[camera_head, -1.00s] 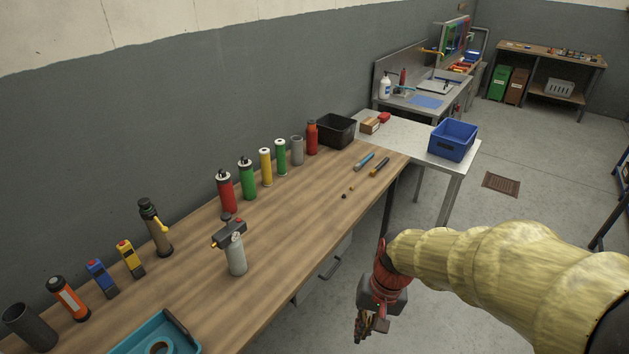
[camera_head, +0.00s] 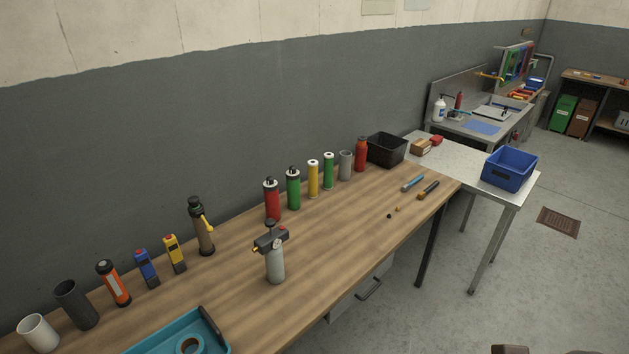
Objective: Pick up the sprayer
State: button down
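A sprayer (camera_head: 274,260) stands upright on the wooden workbench (camera_head: 340,240), near its front edge. It has a light grey cylindrical body, a dark head with a round gauge, a knob on top and a yellow nozzle pointing left. Clear bench surface surrounds it. A brown bottle-like item with a black top and yellow lever (camera_head: 203,228) stands behind it to the left. My gripper is not in view. Only a small dark piece, probably of my arm, shows at the bottom edge, right of centre.
Behind the sprayer stand a red canister (camera_head: 272,201), a green canister (camera_head: 293,190) and several more cylinders. A teal tray (camera_head: 212,322) with a roll lies front left. Open floor lies right of the bench.

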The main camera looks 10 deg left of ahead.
aim_at(269, 246)
jog(key=i+j+u, duration=0.1)
jog(key=i+u, duration=0.55)
jog(key=k+j, duration=0.05)
jog(key=k, duration=0.05)
